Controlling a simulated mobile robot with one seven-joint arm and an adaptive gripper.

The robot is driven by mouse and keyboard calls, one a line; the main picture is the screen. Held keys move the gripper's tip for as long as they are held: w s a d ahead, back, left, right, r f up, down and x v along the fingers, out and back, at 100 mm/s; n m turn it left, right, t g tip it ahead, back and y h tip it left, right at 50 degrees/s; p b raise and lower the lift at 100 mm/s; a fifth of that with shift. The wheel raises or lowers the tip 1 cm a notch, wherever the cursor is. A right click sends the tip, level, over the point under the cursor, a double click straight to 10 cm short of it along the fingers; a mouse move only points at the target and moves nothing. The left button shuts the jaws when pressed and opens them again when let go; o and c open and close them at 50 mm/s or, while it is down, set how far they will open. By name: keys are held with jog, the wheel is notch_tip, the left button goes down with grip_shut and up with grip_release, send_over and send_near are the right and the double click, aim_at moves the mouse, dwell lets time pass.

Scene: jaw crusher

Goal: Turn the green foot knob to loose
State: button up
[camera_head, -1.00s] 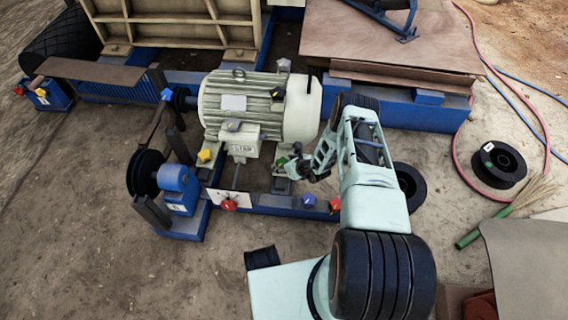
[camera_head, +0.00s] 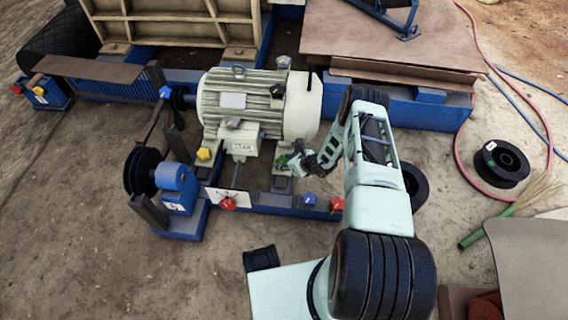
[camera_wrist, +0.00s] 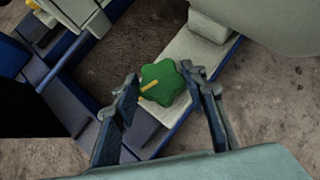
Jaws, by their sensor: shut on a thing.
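The green foot knob (camera_wrist: 163,82) is a lobed star-shaped knob with a yellow pointer mark, seen from above in the wrist view. It sits over the pale plate at the foot of the motor, and the yellow mark points to the lower left. My gripper (camera_wrist: 166,84) has a finger on each side of the knob and is shut on it. In the head view my gripper (camera_head: 298,164) is at the motor's lower right foot, where only a bit of green (camera_head: 281,160) shows; the rest of the knob is hidden there.
The cream motor (camera_head: 255,105) stands close behind my gripper. A blue knob (camera_head: 309,198) and red knobs (camera_head: 337,204) (camera_head: 228,204) sit on the blue frame in front. A black spool (camera_head: 501,164) and hoses lie at right. Bare ground lies in front of the frame.

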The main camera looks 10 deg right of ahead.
jog(key=shift+d+f+n+g+y+b, duration=0.15)
jog(key=shift+n+g+y+b, duration=0.35)
jog(key=shift+n, duration=0.3)
jog(key=shift+w+d+n+g+y, duration=0.1)
jog(key=shift+n+g+y, duration=0.35)
jog(key=shift+n, duration=0.55)
jog(key=shift+n+y, duration=0.25)
jog(key=shift+n, duration=0.15)
jog(key=o, duration=1.2)
jog(key=shift+g, duration=0.25)
jog(key=shift+c, duration=0.2)
jog(key=shift+r, duration=0.25)
jog(key=v, duration=1.1)
jog(key=shift+s+d+r, duration=0.2)
jog(key=shift+s+d, duration=0.05)
jog(key=shift+d, duration=0.05)
